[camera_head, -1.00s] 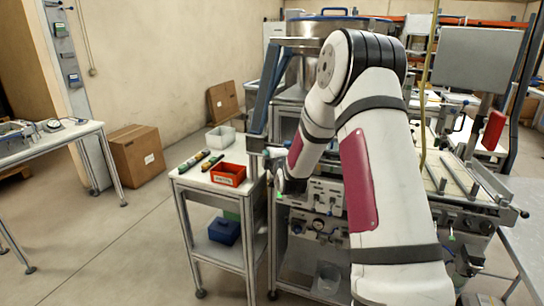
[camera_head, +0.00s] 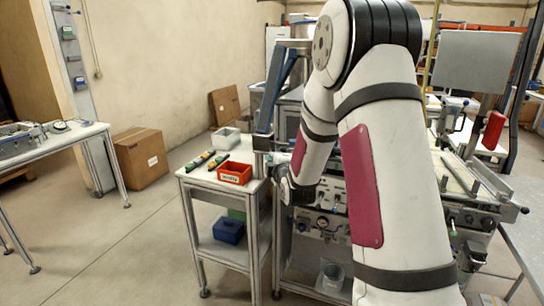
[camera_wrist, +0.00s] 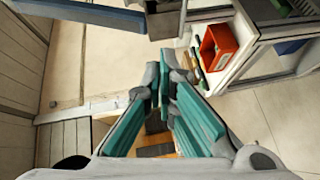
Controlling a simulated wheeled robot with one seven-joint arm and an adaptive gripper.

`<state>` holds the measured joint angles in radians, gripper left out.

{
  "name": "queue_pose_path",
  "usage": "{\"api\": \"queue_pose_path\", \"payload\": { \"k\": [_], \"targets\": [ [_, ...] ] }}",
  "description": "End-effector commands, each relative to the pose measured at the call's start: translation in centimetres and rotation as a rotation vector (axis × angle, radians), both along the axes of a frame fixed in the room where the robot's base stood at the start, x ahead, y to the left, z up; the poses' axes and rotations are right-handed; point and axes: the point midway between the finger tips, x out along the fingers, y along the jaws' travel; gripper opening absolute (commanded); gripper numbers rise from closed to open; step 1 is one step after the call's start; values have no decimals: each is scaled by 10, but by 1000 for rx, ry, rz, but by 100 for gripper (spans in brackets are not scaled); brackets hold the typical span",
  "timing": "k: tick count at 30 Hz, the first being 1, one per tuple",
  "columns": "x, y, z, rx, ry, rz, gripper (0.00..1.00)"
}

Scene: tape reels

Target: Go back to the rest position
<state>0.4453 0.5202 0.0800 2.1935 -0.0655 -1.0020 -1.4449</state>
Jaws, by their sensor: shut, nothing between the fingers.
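My gripper (camera_wrist: 168,82) shows in the wrist view with teal finger pads that come together toward the tips. It is shut and holds nothing. In the head view my arm rises at the right of centre and bends down toward the cart (camera_head: 197,179). The wrist end hangs beside the cart's right edge, and the fingertips are hard to make out there. An orange-red bin (camera_head: 234,173) stands on the cart top; it also shows at the upper right of the wrist view (camera_wrist: 217,47).
A pale bin (camera_head: 225,139) and several small tools (camera_head: 198,160) lie on the cart. A blue box (camera_head: 228,230) is on its lower shelf. A blue post (camera_head: 272,92) and a workbench stand close to my arm. A cardboard box (camera_head: 140,158) sits on open floor at left.

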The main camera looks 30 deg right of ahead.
Motion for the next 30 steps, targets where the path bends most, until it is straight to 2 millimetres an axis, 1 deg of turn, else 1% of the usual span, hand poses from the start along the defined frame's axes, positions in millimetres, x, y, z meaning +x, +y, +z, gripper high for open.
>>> {"api": "queue_pose_path", "payload": {
  "k": [1,3,7,10,15,17,19,23,26,29,30],
  "targets": [
    [-8,4,1,-1,-1,0,0],
    [-17,8,3,-1,0,1,0],
    [-28,13,4,-1,-1,1,0],
    [-32,14,5,0,-1,0,0],
    [-33,15,5,1,1,0,0],
    [-33,17,8,13,3,1,0],
    [-34,23,14,46,13,5,0],
    [-43,47,32,180,57,7,0],
    [-60,72,48,323,110,-5,0],
    [-83,96,61,466,168,-33,0],
    [-94,105,65,521,192,-47,0]
  ]
}}
